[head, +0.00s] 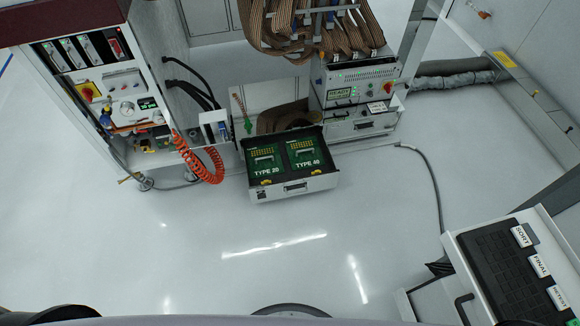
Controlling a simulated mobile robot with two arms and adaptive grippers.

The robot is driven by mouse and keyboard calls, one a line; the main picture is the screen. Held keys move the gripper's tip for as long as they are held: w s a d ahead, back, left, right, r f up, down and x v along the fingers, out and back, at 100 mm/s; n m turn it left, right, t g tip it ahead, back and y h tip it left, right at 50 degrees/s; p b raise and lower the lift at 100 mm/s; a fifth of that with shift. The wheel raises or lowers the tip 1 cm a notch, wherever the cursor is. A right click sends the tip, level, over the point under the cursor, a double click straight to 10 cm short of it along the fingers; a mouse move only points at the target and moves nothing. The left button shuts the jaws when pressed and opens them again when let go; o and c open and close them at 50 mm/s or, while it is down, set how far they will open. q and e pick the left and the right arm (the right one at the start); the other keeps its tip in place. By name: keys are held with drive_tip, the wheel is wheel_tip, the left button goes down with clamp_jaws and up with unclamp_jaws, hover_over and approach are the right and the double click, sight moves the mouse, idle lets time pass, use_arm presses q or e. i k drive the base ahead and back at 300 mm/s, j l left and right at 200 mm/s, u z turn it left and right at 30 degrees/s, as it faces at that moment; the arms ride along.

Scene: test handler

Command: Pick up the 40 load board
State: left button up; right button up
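The 40 load board (305,154) is a green board labelled "TYPE 40" with gold contacts. It lies in the right half of an open drawer (291,187) low on the test handler, near the picture's middle. A similar green board labelled "TYPE 20" (264,160) lies beside it in the left half. The drawer's front has a handle and small yellow pieces along its top edge. Neither of my grippers shows in the head view.
A coiled orange hose (205,165) hangs left of the drawer. The tester unit (358,90) stands behind right. A cable (435,185) lies on the floor. The floor before the drawer is clear.

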sight(306, 153)
drive_tip(key=u, duration=0.7)
drive_tip(key=i+u, duration=0.1)
drive_tip(key=u, duration=1.3)
drive_tip(key=i+u, duration=0.1)
drive_tip(key=u, duration=0.6)
drive_tip(key=l+u, duration=0.1)
drive_tip(key=u, duration=1.3)
drive_tip(key=l+u, duration=0.1)
drive_tip(key=u, duration=1.3)
drive_tip(key=k+l+z, duration=0.25)
drive_tip(key=k, duration=0.3)
drive_tip(key=k+z, duration=0.15)
drive_tip(key=z, duration=0.35)
drive_tip(key=k+z, duration=0.15)
drive_tip(key=z, duration=0.3)
drive_tip(key=k+l+z, duration=0.1)
drive_tip(key=z, duration=0.4)
drive_tip(key=k+l+z, duration=0.15)
drive_tip(key=z, duration=0.8)
drive_tip(key=l+z, duration=0.1)
drive_tip(key=z, duration=0.75)
drive_tip(key=l+z, duration=0.15)
drive_tip(key=z, duration=0.75)
